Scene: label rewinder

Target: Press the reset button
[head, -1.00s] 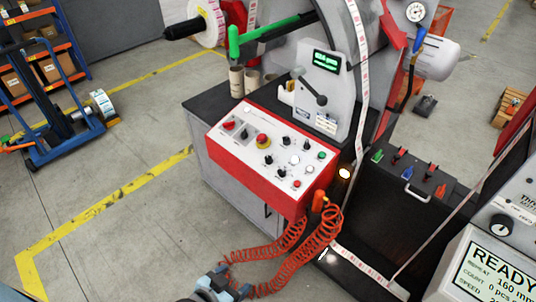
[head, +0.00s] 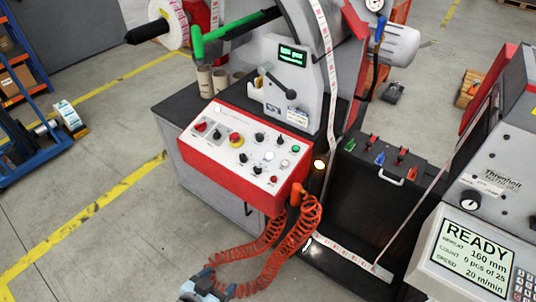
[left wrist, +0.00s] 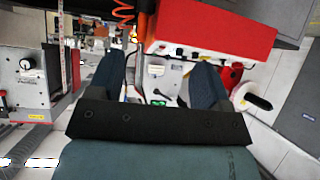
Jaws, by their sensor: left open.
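The control panel (head: 245,150) is a red box with a white sloped top. It carries a red emergency stop (head: 236,139) on a yellow ring, several black knobs, white buttons (head: 268,156), a green button (head: 295,149) and a small red button (head: 273,179). The labels are too small to read, so I cannot tell which is the reset button. My left gripper (head: 203,286) is at the bottom edge, below and apart from the panel, partly cut off. In the left wrist view its two fingers (left wrist: 155,85) are spread and empty, with the red panel box (left wrist: 222,27) beyond. My right gripper is not in view.
A coiled orange hose (head: 262,250) hangs from the panel's right corner near my left gripper. The rewinder with a lever and green screen (head: 291,56) stands behind. A display reading READY (head: 474,255) is at right.

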